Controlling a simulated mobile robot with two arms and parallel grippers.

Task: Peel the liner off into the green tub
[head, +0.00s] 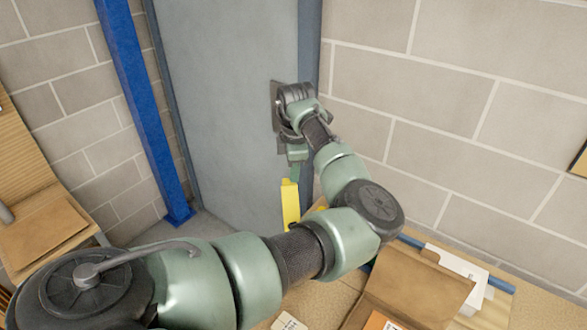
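My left arm comes in from the lower left and reaches across the middle of the head view. Its wrist bends down in front of the grey door, and my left gripper (297,158) points downward there. Its fingertips are not clear, so I cannot tell whether it is open or shut. An upright yellow piece (290,205) shows just below it; I cannot tell whether they touch. I see no liner and no green tub. My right gripper is out of view.
A grey door (230,90) and a blue post (145,100) stand behind the arm, with a block wall (450,110) to the right. An open cardboard box (415,285) and white box (462,275) crowd the bench at lower right. A brown carton (45,230) sits at left.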

